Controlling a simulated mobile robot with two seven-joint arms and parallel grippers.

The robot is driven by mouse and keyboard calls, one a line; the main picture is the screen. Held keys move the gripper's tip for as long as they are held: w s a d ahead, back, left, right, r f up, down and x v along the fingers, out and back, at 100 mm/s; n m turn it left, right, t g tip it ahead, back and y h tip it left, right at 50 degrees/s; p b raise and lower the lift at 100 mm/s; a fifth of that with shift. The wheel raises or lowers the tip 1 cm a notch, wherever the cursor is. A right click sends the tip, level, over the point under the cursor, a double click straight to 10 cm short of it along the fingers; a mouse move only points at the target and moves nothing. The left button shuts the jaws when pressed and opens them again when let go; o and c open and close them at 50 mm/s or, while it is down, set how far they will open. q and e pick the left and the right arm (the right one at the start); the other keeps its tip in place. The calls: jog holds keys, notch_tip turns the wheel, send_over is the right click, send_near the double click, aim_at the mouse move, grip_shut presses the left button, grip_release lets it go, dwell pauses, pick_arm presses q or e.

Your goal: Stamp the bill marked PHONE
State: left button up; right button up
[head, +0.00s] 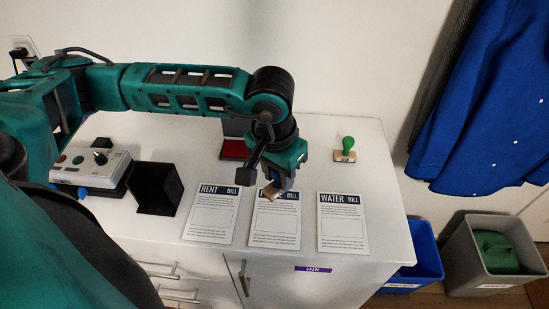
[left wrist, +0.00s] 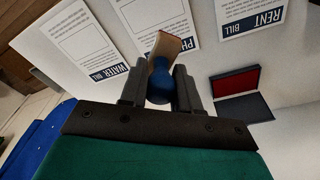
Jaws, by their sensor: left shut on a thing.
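My left gripper (head: 272,187) is shut on a stamp with a blue handle (left wrist: 160,88) and a wooden block. The stamp is tilted in the left wrist view, and its block overlaps the header end of the PHONE bill (head: 275,228). I cannot tell if it touches the paper. In the head view the gripper and stamp hide part of that bill's title. The bill's box looks blank. The RENT bill (head: 211,215) lies to its left and the WATER bill (head: 342,225) to its right. The red ink pad (head: 232,149) lies open behind, partly hidden by my arm.
A green-handled stamp (head: 346,153) stands at the back right of the white cabinet. A black holder (head: 158,190) and a grey device with buttons (head: 92,167) stand at left. A blue bin (head: 420,265) and a grey bin (head: 490,250) are on the floor at right.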

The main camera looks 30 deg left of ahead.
pick_arm(q)
jog(key=b, duration=0.3)
send_over(278, 209)
jog(key=shift+w+f, duration=0.1)
jog(key=shift+f, duration=2.9)
jog(key=shift+f+b, duration=0.5)
jog(key=shift+f+b, duration=0.1)
jog(key=shift+b, duration=0.25)
jog(key=shift+r+p, duration=1.9)
jog(key=shift+r, duration=1.7)
jog(key=shift+a, duration=0.1)
